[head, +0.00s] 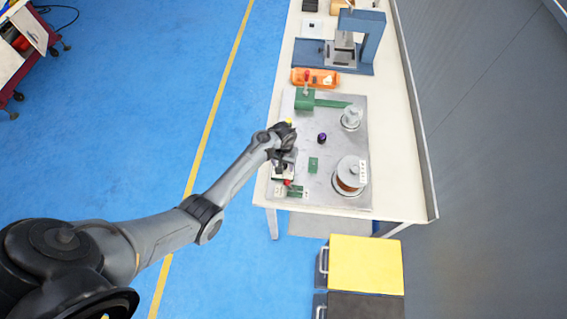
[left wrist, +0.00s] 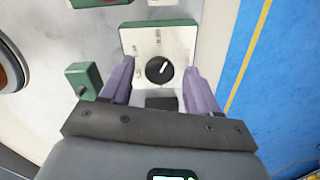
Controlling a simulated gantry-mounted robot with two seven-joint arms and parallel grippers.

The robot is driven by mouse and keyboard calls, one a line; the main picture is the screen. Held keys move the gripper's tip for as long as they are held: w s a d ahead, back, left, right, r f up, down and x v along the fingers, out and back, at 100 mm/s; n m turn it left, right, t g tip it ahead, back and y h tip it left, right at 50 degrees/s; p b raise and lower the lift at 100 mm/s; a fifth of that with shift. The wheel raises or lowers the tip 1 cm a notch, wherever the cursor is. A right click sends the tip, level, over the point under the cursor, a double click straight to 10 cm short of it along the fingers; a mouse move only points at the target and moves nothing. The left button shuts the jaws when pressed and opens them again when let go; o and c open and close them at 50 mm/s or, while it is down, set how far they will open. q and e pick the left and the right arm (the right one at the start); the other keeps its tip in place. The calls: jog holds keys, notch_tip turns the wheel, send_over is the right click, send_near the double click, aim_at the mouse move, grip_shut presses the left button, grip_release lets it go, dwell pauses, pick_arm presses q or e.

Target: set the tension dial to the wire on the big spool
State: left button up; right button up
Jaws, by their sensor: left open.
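The tension dial (left wrist: 159,70) is a black knob with a white pointer line on a white plate (left wrist: 133,40); the line leans up and slightly right in the left wrist view. The plate's marks are too small to read. My left gripper (left wrist: 158,76) is open, its purple fingers on either side of the knob with gaps showing. In the head view my left gripper (head: 284,150) partly hides the dial unit. The big spool (head: 349,176) stands at the bench's right side, with copper-coloured wire and a white tag (head: 363,171) whose writing is unreadable. My right gripper is not seen.
A smaller spool (head: 351,118), a green winder (head: 305,98), a dark purple knob (head: 322,138) and a green block (head: 313,164) stand on the grey plate (head: 335,200). An orange tray (head: 325,84) and blue press (head: 372,40) lie behind.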

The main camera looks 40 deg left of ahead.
pick_arm(q)
jog(key=c, duration=1)
jog(key=shift+c, duration=0.2)
